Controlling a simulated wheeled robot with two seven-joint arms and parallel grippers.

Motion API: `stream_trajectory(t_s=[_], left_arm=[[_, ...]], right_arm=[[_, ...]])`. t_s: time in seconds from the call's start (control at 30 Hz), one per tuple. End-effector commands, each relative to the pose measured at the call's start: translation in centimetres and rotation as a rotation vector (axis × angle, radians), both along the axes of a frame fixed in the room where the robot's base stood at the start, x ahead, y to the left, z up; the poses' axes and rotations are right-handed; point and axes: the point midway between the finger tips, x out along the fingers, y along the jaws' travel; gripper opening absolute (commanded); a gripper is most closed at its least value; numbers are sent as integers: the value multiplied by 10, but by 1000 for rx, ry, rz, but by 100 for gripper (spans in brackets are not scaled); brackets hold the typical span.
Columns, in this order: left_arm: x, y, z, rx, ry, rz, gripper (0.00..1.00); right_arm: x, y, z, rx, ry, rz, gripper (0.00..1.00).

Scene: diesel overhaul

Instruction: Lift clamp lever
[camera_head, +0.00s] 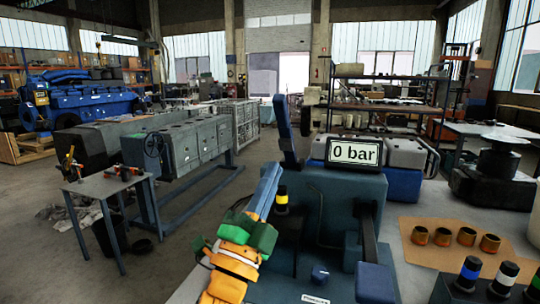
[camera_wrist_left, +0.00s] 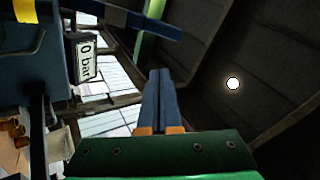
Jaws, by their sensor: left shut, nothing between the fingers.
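The blue test bench (camera_head: 335,205) stands at front centre with a "0 bar" display (camera_head: 354,152) on top. A blue upright lever (camera_head: 285,120), apparently the clamp lever, rises at its left; it also shows as a dark bar across the top of the left wrist view (camera_wrist_left: 135,18). A dark cylinder with a yellow band (camera_head: 281,200) stands upright in the bench below it. My left gripper (camera_head: 272,170), green and orange with blue fingers, is shut and empty beside the cylinder, below the lever. In the left wrist view its fingers (camera_wrist_left: 160,75) are together and apart from the lever.
A dark handle with a blue end block (camera_head: 375,283) projects at the bench's front right. A mat (camera_head: 415,255) with several brass rings and banded cylinders (camera_head: 467,273) lie to the right. A small tool table (camera_head: 105,187) stands at left, with open floor between.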

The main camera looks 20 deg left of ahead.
Motion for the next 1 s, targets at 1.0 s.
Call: stream_trajectory(t_s=[1.0], left_arm=[[100, 15, 67, 258, -36, 320, 0]], right_arm=[[0, -1, 24, -1, 1, 0, 50]])
